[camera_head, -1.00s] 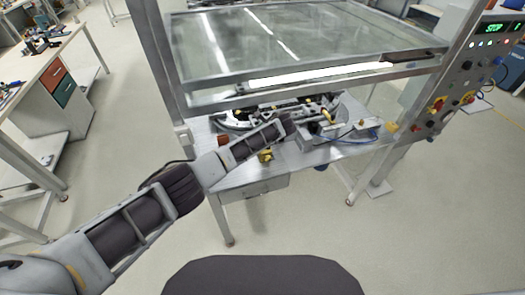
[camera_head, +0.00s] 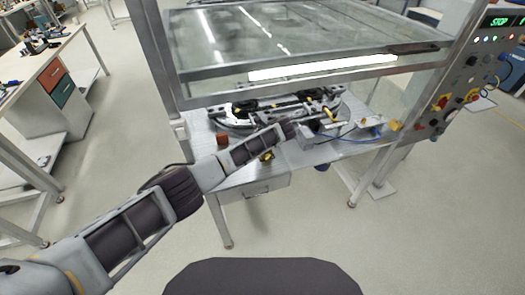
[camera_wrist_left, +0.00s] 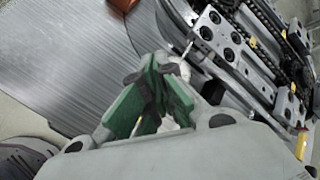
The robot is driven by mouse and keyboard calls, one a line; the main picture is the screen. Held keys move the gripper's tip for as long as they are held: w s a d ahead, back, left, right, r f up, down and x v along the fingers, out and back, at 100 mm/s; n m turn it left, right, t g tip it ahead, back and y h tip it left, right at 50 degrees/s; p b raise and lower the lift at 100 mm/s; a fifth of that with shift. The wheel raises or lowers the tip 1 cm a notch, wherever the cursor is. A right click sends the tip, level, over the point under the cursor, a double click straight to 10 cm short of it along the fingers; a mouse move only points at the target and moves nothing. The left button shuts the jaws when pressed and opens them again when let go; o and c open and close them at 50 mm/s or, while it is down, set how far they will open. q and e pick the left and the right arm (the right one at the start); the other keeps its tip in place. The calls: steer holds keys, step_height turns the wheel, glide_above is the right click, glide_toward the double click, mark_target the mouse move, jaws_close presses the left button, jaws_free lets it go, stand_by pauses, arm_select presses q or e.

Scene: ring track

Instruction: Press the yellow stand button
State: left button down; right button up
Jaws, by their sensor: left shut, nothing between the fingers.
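Several yellow parts show on the metal table (camera_head: 235,178), and I cannot tell for sure which is the stand button. One yellow part (camera_head: 267,156) is at the front edge beside my left wrist. Another (camera_head: 393,126) is at the table's right end. My left gripper (camera_head: 289,128) is over the table, near the ring track (camera_head: 235,117), and points right and away from me. In the left wrist view its green-padded fingers (camera_wrist_left: 150,92) are shut with nothing held. A pale round part (camera_wrist_left: 180,70) shows just beyond the fingertips. My right gripper is out of view.
A framed clear guard (camera_head: 300,40) stands over the ring track. A control panel (camera_head: 470,80) with red and yellow buttons stands at the right. A reddish-brown block (camera_head: 222,138) sits left of my gripper. A workbench (camera_head: 35,80) is at the far left, with open floor between.

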arm_select(q)
steer(key=shift+f+b, duration=0.8)
steer(key=shift+f, duration=0.25)
steer(key=shift+f+b, duration=0.8)
steer(key=shift+f, duration=0.3)
steer(key=shift+f, duration=0.4)
stand_by(0.4)
steer(key=shift+f+b, duration=0.4)
steer(key=shift+f, duration=0.05)
stand_by(0.8)
steer(key=shift+r, duration=0.15)
steer(key=shift+r+p, duration=0.7)
steer(key=shift+p, duration=0.1)
